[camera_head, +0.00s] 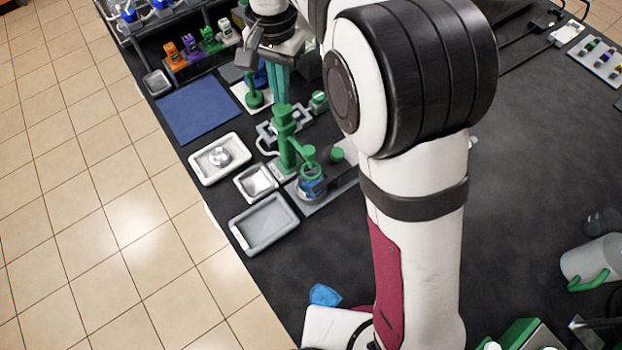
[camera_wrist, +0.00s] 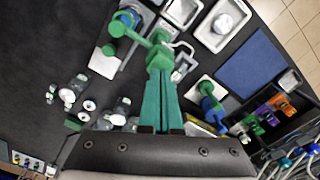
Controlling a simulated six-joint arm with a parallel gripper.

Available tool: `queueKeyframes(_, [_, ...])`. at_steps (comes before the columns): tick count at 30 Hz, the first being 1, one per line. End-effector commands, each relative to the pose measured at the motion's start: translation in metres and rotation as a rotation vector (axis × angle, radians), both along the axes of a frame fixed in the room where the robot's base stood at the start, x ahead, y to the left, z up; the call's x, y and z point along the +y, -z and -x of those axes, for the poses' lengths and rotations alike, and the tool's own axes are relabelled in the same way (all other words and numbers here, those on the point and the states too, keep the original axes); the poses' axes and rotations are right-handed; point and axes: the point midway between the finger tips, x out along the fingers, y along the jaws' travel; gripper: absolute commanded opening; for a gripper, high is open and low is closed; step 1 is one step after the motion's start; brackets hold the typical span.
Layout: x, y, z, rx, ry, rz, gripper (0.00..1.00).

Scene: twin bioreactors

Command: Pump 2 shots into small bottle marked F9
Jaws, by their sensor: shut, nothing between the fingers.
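My gripper (camera_wrist: 160,78) has long teal fingers that are shut and empty. In the wrist view the tips meet the green pump post (camera_wrist: 160,56) in the picture; I cannot tell whether they touch. In the head view my gripper (camera_head: 278,98) points down just behind the post (camera_head: 285,135). A green arm joins the post to a green-topped, blue-banded vessel (camera_head: 312,187), also in the wrist view (camera_wrist: 128,18). Several small clear bottles (camera_wrist: 121,108) stand left of my fingers in the wrist view. Their markings are too small to read, so I cannot tell which is F9.
A white tray with a round item (camera_head: 219,158), a small metal tray (camera_head: 256,182) and a grey tray (camera_head: 264,224) line the table edge. A blue mat (camera_head: 200,109) and a rack of coloured items (camera_head: 192,48) lie beyond.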

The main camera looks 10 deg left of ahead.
Motion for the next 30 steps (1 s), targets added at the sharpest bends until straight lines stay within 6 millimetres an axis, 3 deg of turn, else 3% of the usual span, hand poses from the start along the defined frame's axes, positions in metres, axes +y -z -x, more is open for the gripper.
queueKeyframes(17, [0.0, 0.001, 0.0, 0.0, 0.0, 0.0, 0.0])
queueKeyframes(30, [0.0, 0.018, 0.0, 0.001, 0.0, 0.001, 0.0])
